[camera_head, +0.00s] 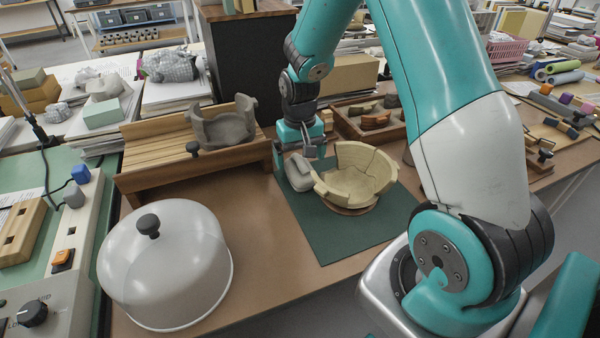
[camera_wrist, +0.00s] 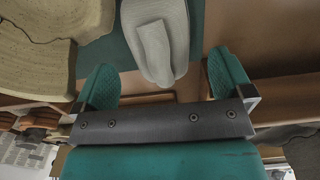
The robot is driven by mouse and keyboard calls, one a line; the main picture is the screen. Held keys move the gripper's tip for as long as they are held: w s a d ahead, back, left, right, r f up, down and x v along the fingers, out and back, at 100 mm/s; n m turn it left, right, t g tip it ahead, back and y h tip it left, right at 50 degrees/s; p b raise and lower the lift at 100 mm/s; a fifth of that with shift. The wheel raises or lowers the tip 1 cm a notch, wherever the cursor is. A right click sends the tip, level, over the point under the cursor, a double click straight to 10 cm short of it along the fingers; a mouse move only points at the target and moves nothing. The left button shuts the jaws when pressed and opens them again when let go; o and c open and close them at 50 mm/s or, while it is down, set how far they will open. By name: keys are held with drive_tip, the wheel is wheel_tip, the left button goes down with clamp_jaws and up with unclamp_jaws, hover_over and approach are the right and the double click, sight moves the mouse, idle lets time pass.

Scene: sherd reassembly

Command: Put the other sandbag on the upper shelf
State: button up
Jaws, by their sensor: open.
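A pale grey sandbag (camera_head: 298,172) lies at the left edge of the dark green mat (camera_head: 335,236), beside the cream sherd bowl (camera_head: 356,172). In the wrist view the sandbag (camera_wrist: 155,38) has a raised strip along its middle and lies just beyond the fingertips. My gripper (camera_head: 300,152) is above the sandbag, partly hidden by its own wrist. Its fingers (camera_wrist: 162,72) are spread apart with nothing between them. A slatted wooden shelf rack (camera_head: 150,158) stands to the left. I cannot tell where another sandbag lies.
A grey curved vessel (camera_head: 222,125) stands on the rack. A clear dome with a dark knob (camera_head: 165,268) covers the front left. A wooden tray of sherds (camera_head: 372,118) is behind the bowl. Bare tabletop (camera_head: 262,230) lies between dome and mat.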

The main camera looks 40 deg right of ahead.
sight(300, 160)
wheel_tip(300, 160, down, 4)
drive_tip(key=shift+s+f, duration=0.1)
drive_tip(key=shift+s, duration=0.05)
drive_tip(key=c, duration=1.4)
wheel_tip(300, 160, up, 20)
drive_tip(key=shift+r+p, duration=0.1)
drive_tip(key=shift+p, duration=0.65)
